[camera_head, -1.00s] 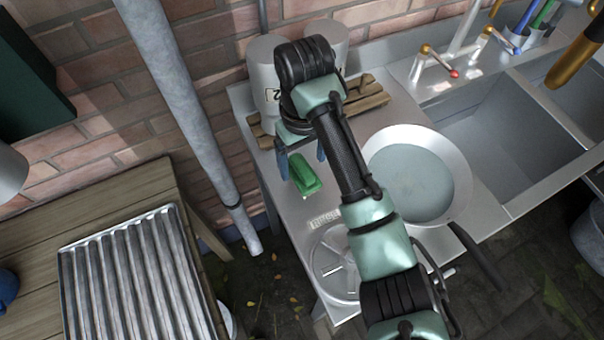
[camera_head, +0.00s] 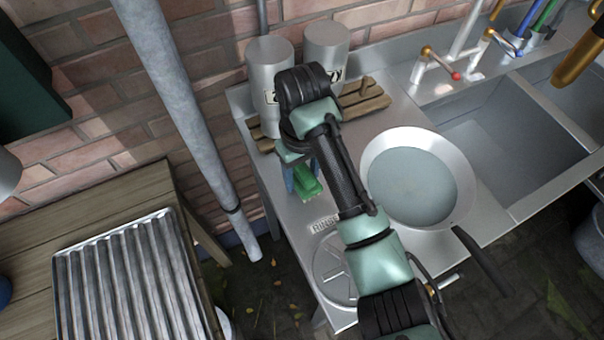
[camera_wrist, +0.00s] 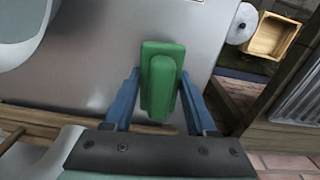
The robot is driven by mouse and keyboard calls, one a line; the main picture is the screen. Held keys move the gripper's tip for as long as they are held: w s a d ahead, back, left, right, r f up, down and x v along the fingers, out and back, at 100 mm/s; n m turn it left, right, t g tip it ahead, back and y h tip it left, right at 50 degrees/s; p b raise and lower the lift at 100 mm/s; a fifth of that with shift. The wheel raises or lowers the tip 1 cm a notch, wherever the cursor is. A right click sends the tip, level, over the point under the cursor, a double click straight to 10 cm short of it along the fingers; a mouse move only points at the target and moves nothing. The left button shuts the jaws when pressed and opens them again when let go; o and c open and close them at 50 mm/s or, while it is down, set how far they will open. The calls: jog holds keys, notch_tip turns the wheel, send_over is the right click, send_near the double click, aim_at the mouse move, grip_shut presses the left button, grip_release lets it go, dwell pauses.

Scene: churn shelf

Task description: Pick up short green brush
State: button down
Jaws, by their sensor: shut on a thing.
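The short green brush (camera_head: 307,188) is on the steel counter at its left part, below the two canisters. My gripper (camera_head: 304,180) is down at it, with its blue fingers on either side, and is shut on it. In the wrist view the green brush (camera_wrist: 161,77) shows between the two blue fingertips of my gripper (camera_wrist: 159,75), its length running away from the palm. My arm hides part of the brush's surroundings in the head view. I cannot tell whether the brush touches the counter.
Two grey canisters (camera_head: 270,75) stand behind on a wooden slatted rack (camera_head: 365,100). A wide pan (camera_head: 458,178) with its handle sits to the right, before the sink (camera_head: 480,130). A ridged metal tray (camera_head: 62,290) lies on the wooden table (camera_head: 115,208) at left.

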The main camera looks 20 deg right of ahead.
aim_at(302, 169)
jog(key=shift+r+p, duration=2.85)
jog(key=shift+r, duration=2.2)
